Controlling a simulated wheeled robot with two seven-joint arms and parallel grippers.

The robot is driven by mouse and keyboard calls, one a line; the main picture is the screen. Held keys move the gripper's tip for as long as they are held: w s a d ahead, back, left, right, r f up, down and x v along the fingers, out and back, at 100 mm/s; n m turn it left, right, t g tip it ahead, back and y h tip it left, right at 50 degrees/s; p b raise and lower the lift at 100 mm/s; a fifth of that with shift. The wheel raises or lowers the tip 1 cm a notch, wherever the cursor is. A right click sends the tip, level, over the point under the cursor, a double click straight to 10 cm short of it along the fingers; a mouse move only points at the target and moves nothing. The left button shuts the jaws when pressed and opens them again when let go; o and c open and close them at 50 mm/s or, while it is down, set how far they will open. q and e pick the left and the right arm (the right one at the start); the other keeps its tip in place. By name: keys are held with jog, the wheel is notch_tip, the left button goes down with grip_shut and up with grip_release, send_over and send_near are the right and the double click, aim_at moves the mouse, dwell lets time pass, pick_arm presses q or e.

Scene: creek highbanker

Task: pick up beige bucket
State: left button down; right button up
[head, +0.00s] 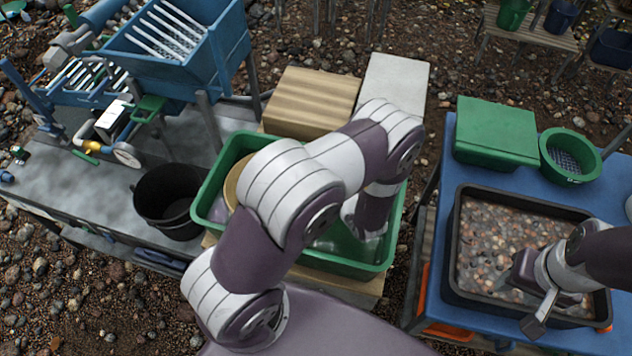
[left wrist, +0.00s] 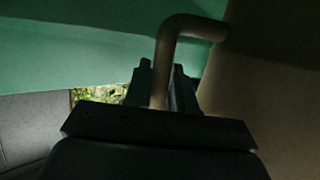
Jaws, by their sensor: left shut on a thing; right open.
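The beige bucket (head: 231,187) stands in the green tub (head: 212,178), mostly hidden behind my left arm in the head view. In the left wrist view the bucket's beige wall (left wrist: 270,95) fills the right side. A bent beige handle (left wrist: 185,27) comes off it and runs down between the fingers of my left gripper (left wrist: 162,88), which is shut on it. In the head view my left arm reaches over the tub and its fingertips are hidden. My right gripper (head: 540,300) is open over the gravel tray at the right.
A black tray (head: 456,262) of gravel sits on a blue table (head: 437,215) with a green box (head: 497,130) and a green sieve (head: 572,155). A black bucket (head: 168,205) stands left of the tub. Wooden and grey blocks (head: 312,100) lie behind it.

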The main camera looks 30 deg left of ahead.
pick_arm(q)
notch_tip(320, 180, up, 16)
jog(key=shift+p, duration=0.4)
jog(key=shift+f, duration=0.15)
